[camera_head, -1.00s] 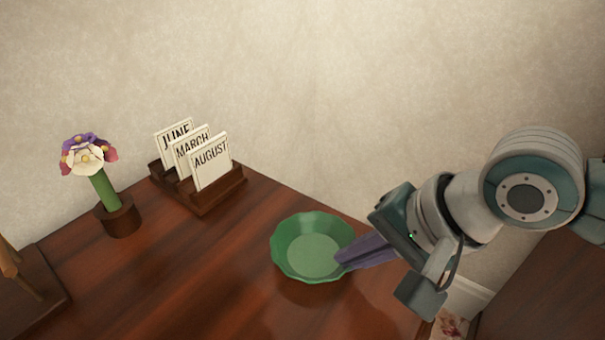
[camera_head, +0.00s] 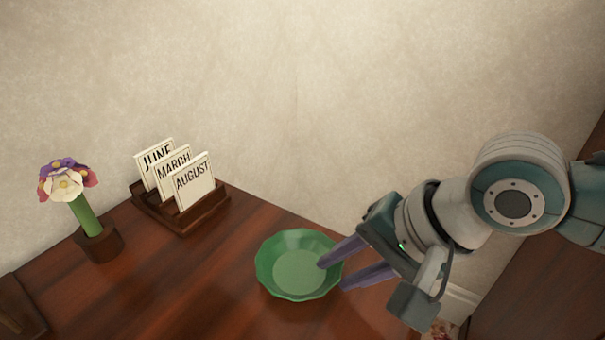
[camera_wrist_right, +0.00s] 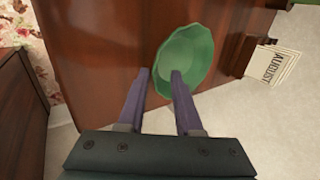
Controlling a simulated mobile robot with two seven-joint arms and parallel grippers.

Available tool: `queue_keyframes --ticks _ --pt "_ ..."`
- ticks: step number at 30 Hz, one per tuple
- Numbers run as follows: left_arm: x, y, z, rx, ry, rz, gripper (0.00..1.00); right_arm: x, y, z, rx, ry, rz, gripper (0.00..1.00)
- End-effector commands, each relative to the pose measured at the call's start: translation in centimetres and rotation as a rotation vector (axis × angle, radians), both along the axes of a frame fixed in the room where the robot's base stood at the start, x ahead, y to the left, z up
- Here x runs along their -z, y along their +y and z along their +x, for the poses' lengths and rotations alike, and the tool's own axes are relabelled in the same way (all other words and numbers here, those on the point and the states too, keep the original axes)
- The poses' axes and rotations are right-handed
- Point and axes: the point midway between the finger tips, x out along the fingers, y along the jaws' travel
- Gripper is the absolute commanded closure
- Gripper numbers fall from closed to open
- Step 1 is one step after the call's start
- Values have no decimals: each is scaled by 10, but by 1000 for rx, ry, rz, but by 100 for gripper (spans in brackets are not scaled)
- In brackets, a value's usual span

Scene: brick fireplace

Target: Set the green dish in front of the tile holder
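The green dish (camera_head: 292,272) with a scalloped rim is upright on the wooden table, to the right of and nearer than the tile holder (camera_head: 205,213). The dark holder carries upright cards reading June, March and August. My right gripper (camera_head: 333,274) is open at the dish's right side. One purple finger reaches over the rim and the other is outside it. The right wrist view shows the gripper (camera_wrist_right: 158,76) with its fingers apart at the edge of the dish (camera_wrist_right: 192,52); contact cannot be told. My left gripper is not in view.
A flower (camera_head: 68,182) stands in a round wooden base (camera_head: 99,245) left of the holder. A dark wooden object (camera_head: 20,308) is at the lower left. The wall rises behind the table. The table (camera_head: 160,275) is bare between the flower and the dish.

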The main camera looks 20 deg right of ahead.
Motion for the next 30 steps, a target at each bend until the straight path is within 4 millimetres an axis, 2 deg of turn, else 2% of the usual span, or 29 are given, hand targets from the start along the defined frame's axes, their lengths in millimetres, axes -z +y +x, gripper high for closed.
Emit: queue_keyframes --ticks 3,9,15,20,25,30 --pt "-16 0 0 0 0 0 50 -26 -8 -11 -3 -1 -3 66" --pt "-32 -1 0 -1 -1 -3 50 -64 -24 -30 -2 -1 -3 66" --pt "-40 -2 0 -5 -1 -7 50 -87 -34 -43 -1 0 0 66" --pt "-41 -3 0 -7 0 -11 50 -90 -27 -54 -73 -22 -32 66" --pt "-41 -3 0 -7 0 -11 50 -83 -3 -85 -381 -129 -224 66" --pt "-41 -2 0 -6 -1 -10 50 -81 -9 -123 -686 -167 -489 66"
